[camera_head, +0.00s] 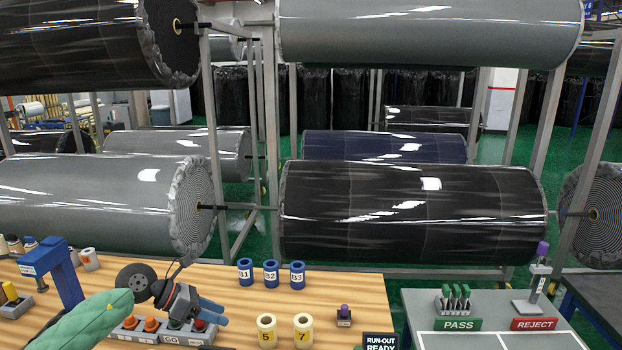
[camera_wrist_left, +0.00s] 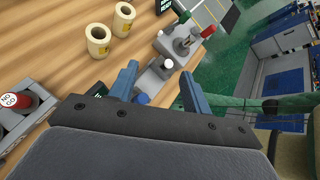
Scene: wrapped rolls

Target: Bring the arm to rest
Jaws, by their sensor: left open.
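My left arm comes in from the lower left of the head view in a green sleeve (camera_head: 95,318). My left gripper (camera_head: 214,309), with blue fingers, hangs low over the wooden table (camera_head: 345,280), just above and beside the button panel marked GO (camera_head: 170,339). In the left wrist view the gripper's two blue fingers (camera_wrist_left: 158,82) stand apart, with nothing held between them. A small grey block with a white knob (camera_wrist_left: 167,64) shows beyond the gap. My right gripper is not in view.
Blue cups marked B1 (camera_head: 245,272), B2 and B3 stand behind the gripper to the right. Cream cups 5 (camera_head: 266,330) and 7 (camera_head: 303,331) stand right of it. A blue post (camera_head: 64,275) stands left. Large wrapped rolls (camera_head: 410,213) hang on racks behind the table.

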